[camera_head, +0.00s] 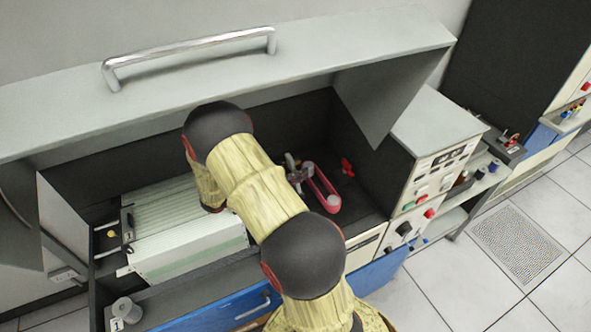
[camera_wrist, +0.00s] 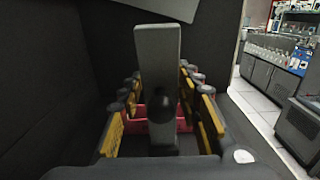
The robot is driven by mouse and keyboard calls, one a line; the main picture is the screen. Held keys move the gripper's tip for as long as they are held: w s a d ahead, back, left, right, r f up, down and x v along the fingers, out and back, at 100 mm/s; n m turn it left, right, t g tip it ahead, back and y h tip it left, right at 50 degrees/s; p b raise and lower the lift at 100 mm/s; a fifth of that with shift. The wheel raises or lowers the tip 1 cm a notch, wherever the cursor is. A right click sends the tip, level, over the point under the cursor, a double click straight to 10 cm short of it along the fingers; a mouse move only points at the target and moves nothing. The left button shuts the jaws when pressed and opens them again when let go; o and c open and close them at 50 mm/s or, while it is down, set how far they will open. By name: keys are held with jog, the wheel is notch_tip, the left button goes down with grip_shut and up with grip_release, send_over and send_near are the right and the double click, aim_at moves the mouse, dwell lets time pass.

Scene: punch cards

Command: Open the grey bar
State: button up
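A grey bar (camera_wrist: 157,55) stands upright in the middle of the wrist view, with a dark rounded part low on its near face. My gripper (camera_wrist: 160,100) has its yellow-padded fingers spread on the left and right of the bar, with gaps visible, so it looks open around it. A pink-red part (camera_wrist: 136,126) shows low behind the fingers. In the head view my arm reaches into the open cabinet, and my gripper (camera_head: 296,174) shows only in part. A pink-red loop-shaped part (camera_head: 324,192) lies right beside it. The bar cannot be clearly told apart there.
The raised grey lid (camera_head: 330,62) with a chrome handle (camera_head: 190,55) hangs over the cabinet. A pale ribbed block (camera_head: 175,225) fills the cabinet's left side. A red knob (camera_head: 347,167) is at the right inner wall. A control panel (camera_head: 440,165) stands right, with open tiled floor beyond.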

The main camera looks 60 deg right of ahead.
jog(key=shift+c, duration=0.7)
jog(key=c, duration=0.7)
grip_shut()
